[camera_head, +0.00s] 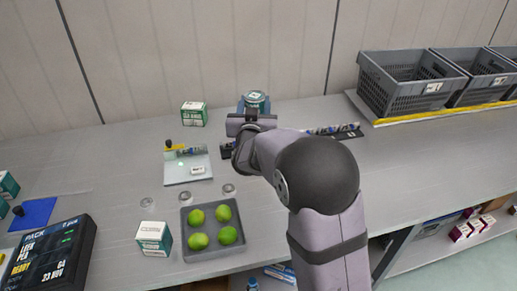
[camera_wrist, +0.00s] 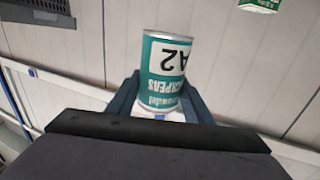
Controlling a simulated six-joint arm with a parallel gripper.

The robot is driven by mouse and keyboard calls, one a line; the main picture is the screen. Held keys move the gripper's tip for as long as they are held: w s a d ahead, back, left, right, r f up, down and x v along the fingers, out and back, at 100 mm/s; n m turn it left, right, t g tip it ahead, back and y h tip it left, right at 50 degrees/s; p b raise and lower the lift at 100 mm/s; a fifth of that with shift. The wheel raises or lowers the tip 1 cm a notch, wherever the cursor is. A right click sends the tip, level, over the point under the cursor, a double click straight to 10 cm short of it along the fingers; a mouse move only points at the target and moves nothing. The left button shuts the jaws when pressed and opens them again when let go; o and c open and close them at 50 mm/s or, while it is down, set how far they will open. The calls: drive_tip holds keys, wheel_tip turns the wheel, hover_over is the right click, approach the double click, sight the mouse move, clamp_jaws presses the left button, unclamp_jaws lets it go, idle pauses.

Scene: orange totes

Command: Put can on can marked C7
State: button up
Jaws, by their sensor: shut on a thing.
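A can with a green and white label (camera_wrist: 165,72) is held between the fingers of my gripper (camera_wrist: 158,103) in the wrist view. Its label reads A2 and chickpeas, and the lettering appears upside down there. In the head view the top of this can (camera_head: 256,96) shows at the far end of my arm, above the back part of the bench, with my gripper (camera_head: 253,105) around it. My gripper is shut on the can. No can marked C7 is visible in either view; my arm and gripper hide part of the bench.
Grey crates (camera_head: 369,84) stand at the back right. A green-white box (camera_head: 194,114) is left of my gripper, near a clear plate (camera_head: 175,174). A grey tray (camera_head: 212,256) of limes, another box (camera_head: 153,237) and a dark screen (camera_head: 45,258) are nearer. The right bench is mostly clear.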

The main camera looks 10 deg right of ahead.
drive_tip(key=shift+d+r, duration=0.15)
drive_tip(key=shift+d, duration=0.45)
drive_tip(key=shift+f+p, duration=0.7)
drive_tip(key=shift+f, duration=4.25)
drive_tip(key=shift+f, duration=0.2)
drive_tip(key=o, duration=1.3)
drive_tip(key=shift+a, duration=0.1)
drive_tip(key=shift+s+r, duration=0.1)
drive_tip(key=shift+r, duration=0.05)
drive_tip(key=b+v, duration=0.3)
drive_tip(key=v, duration=0.9)
drive_tip(key=shift+a, duration=0.1)
